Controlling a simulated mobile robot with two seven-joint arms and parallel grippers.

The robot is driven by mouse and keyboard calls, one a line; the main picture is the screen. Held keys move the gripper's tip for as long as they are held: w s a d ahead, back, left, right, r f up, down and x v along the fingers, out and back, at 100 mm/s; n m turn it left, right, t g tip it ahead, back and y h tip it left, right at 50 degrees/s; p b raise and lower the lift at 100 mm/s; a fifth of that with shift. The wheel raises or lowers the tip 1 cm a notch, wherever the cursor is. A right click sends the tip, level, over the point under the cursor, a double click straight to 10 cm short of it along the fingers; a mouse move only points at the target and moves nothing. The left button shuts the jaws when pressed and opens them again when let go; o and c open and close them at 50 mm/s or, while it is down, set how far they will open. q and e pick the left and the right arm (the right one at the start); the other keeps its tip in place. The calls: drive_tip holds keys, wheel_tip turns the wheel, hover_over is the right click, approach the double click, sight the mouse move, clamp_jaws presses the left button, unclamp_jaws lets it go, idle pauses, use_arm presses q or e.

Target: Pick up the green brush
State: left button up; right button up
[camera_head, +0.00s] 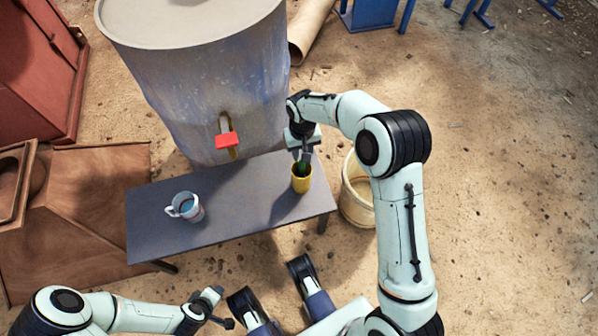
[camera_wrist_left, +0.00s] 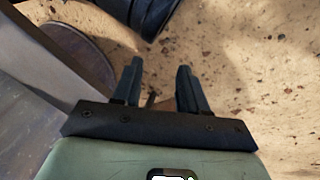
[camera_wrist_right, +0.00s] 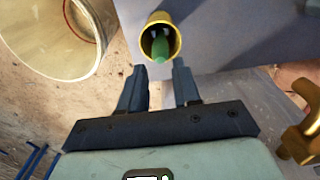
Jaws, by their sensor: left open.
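The green brush (camera_wrist_right: 160,48) stands in a yellow cup (camera_wrist_right: 148,27), its green end pointing up toward the right wrist camera. In the head view the yellow cup (camera_head: 301,184) is near the right end of the grey table, with a bit of the green brush (camera_head: 301,169) showing at its mouth. My right gripper (camera_wrist_right: 159,66) is open and empty, just above the cup, with the green end near the gap between its fingertips. Whether they touch the brush is unclear. My left gripper (camera_wrist_left: 159,64) is open and empty, low at the front left, away from the table.
A white mug (camera_head: 186,207) stands on the left of the grey table (camera_head: 240,205). A pale bucket (camera_head: 357,195) stands right of the table. Open dirt ground lies farther right.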

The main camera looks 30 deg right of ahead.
sight(302, 166)
wheel_tip(302, 166, down, 4)
drive_tip(key=shift+r+b, duration=0.15)
drive_tip(key=shift+b, duration=0.2)
drive_tip(key=shift+f+b, duration=0.75)
drive_tip(key=shift+f, duration=2.05)
use_arm(q)
drive_tip(key=shift+g, duration=0.6)
drive_tip(key=s+f, duration=0.1)
drive_tip(key=f, duration=0.1)
drive_tip(key=s+a+f, duration=0.1)
drive_tip(key=s+f, duration=0.1)
drive_tip(key=shift+s, duration=0.1)
use_arm(e)
drive_tip(key=shift+r, duration=0.1)
clamp_jaws()
